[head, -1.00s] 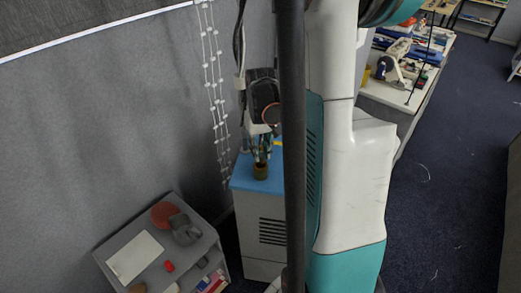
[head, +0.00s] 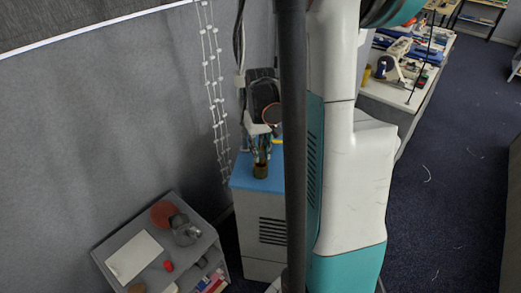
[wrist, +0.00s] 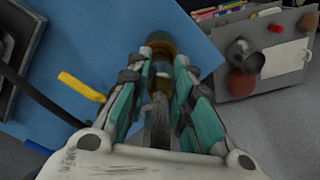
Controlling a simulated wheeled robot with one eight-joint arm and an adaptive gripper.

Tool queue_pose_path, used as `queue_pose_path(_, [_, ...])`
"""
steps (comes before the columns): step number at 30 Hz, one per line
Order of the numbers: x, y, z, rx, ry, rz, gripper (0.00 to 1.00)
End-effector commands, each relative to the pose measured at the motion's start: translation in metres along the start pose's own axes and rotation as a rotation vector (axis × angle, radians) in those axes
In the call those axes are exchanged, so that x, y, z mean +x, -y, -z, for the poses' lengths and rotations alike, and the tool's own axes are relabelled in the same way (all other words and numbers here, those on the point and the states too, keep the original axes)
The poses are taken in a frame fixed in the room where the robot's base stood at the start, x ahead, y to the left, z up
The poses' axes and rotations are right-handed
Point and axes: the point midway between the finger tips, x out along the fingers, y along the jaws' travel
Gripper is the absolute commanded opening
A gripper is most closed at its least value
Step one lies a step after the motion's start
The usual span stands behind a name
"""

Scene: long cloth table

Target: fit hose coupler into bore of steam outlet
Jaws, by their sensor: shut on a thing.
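The steam outlet appears to be the upright olive-brass cylinder (head: 261,171) on the blue cabinet top; it also shows beyond my fingertips in the wrist view (wrist: 160,39). My gripper (head: 262,152) is just above it, pointing down. The coupler lines up closely with the outlet there. The fingers hide most of the coupler and the bore, so I cannot tell whether it is inside or only above.
The blue cabinet top (head: 243,179) is mostly clear. A yellow piece (wrist: 81,87) and a dark hose-like strip (wrist: 40,97) lie left in the wrist view. A grey shelf unit (head: 120,235) with small objects stands at left. A white bead string (head: 212,75) hangs by the wall.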

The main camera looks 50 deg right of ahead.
Motion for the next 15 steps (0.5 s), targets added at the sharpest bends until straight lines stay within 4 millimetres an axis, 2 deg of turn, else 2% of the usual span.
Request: queue_pose_path(15, [0.013,0.000,0.000,0.000,0.000,0.000,0.00])
